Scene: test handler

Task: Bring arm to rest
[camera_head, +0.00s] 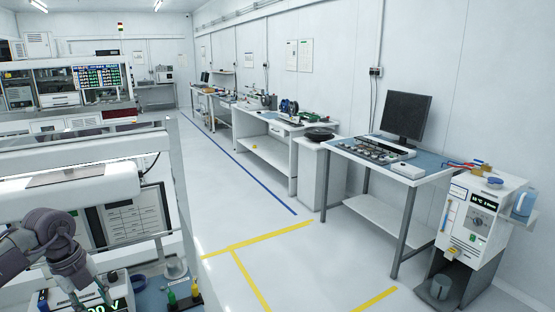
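My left arm (62,252) comes in from the left at the lower left corner. Its grey joints bend downward in front of the near bench, and the arm runs toward the bottom edge. The gripper end of this arm cannot be made out there. My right arm and its gripper do not show. No object can be seen held.
A near bench with a white frame (100,152) and instruments fills the left. Small green and yellow items (183,297) stand on it. Along the right wall are a desk with a black monitor (406,115) and a white machine (480,218). The floor between is clear, with yellow lines.

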